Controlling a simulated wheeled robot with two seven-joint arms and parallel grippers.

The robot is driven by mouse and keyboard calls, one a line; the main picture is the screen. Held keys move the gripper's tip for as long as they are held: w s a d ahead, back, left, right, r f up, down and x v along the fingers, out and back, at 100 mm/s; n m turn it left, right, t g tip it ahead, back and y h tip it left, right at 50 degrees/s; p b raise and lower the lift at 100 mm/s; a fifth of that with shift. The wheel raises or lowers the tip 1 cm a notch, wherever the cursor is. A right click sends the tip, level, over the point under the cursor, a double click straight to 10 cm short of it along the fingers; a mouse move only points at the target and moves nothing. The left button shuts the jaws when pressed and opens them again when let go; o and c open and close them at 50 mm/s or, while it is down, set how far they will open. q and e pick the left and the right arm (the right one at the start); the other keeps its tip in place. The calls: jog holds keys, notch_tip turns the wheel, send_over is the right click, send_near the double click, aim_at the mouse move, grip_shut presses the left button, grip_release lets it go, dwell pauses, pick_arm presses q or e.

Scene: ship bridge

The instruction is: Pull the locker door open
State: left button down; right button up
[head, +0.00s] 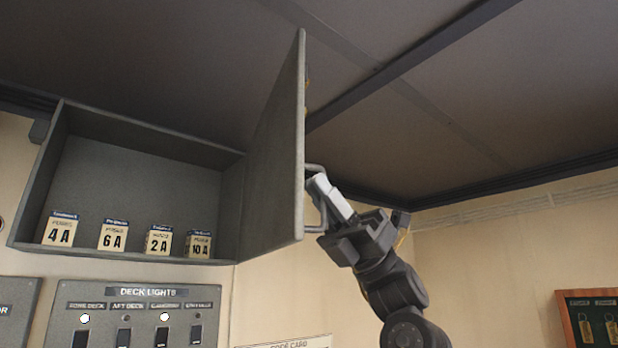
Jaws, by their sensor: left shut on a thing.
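The grey locker (150,121) is mounted high on the wall at the left, and its inside shows. Its door (277,150) stands swung out from the locker's right side, seen nearly edge-on. The door's bar handle (316,168) is on the door's right-hand face as I see it. My left gripper (321,188) is shut on this handle, with its pale fingers covering the handle's middle. My right gripper is not in view.
Several labelled boxes, such as the 4 A box (60,230), stand in the locker. Below is a deck lights switch panel (135,315). A key board (592,318) hangs at the right. The ceiling is close above the door.

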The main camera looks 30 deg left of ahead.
pick_arm(q)
jog(key=shift+w+d+r, duration=0.1)
jog(key=shift+w+d, duration=0.1)
jog(key=shift+w, duration=0.15)
jog(key=c, duration=1.8)
grip_release()
jog(key=shift+a, duration=0.1)
jog(key=b+v, duration=0.3)
jog(key=v, duration=0.7)
jog(key=shift+w+f+b, duration=0.2)
jog(key=shift+f+b, duration=0.1)
jog(key=shift+f, duration=0.05)
